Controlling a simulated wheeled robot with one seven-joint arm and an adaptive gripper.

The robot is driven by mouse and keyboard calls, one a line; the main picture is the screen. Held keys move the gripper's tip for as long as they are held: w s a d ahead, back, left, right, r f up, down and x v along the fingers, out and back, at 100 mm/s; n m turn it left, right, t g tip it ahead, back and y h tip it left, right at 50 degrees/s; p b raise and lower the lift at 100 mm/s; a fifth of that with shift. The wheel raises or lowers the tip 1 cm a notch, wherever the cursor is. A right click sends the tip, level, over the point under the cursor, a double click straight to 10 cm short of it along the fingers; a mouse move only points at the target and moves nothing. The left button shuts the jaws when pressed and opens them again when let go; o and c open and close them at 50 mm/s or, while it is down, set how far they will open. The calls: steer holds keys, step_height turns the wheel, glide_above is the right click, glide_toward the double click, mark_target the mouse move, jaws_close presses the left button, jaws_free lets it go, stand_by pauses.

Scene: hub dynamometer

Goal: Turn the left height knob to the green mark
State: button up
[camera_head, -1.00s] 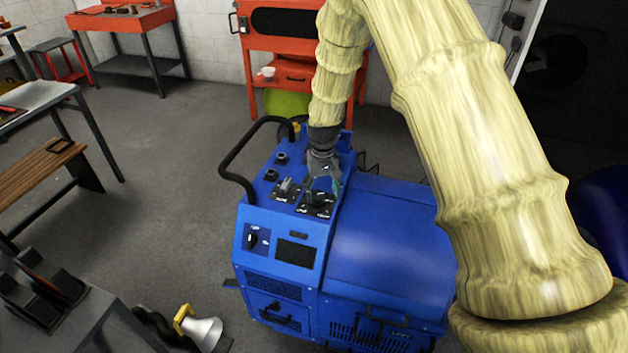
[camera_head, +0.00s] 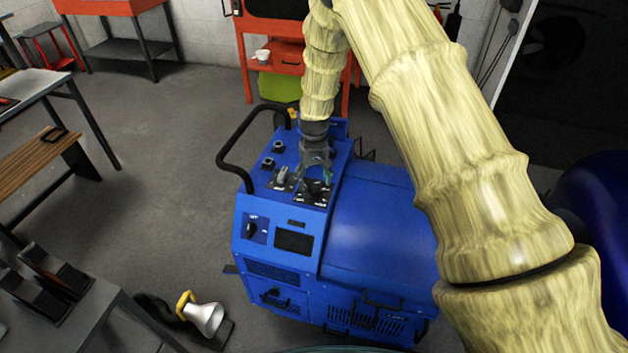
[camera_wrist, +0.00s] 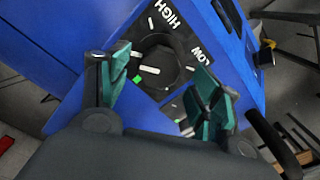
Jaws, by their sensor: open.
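A black knob (camera_wrist: 165,69) with a white pointer line sits on a black plate marked HIGH and LOW in the wrist view. Its pointer lies towards the left, near the green mark (camera_wrist: 138,80) but not clearly in line with it. My gripper (camera_wrist: 162,78) is open, with one teal-padded finger on each side of the knob; contact cannot be told. In the head view my gripper (camera_head: 316,168) is over the right one of two dark dial plates (camera_head: 317,195) on the blue machine. The other plate carries a grey knob (camera_head: 283,174).
The blue machine (camera_head: 380,225) has a black handrail (camera_head: 222,160) on its left, two small black controls behind the dials, and a front switch (camera_head: 252,229) beside a dark screen (camera_head: 294,240). A lamp-like cone (camera_head: 205,317) is on the floor. Open floor lies left of the machine.

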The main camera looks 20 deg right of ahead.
steer(key=shift+f, duration=1.15)
steer(key=c, duration=1)
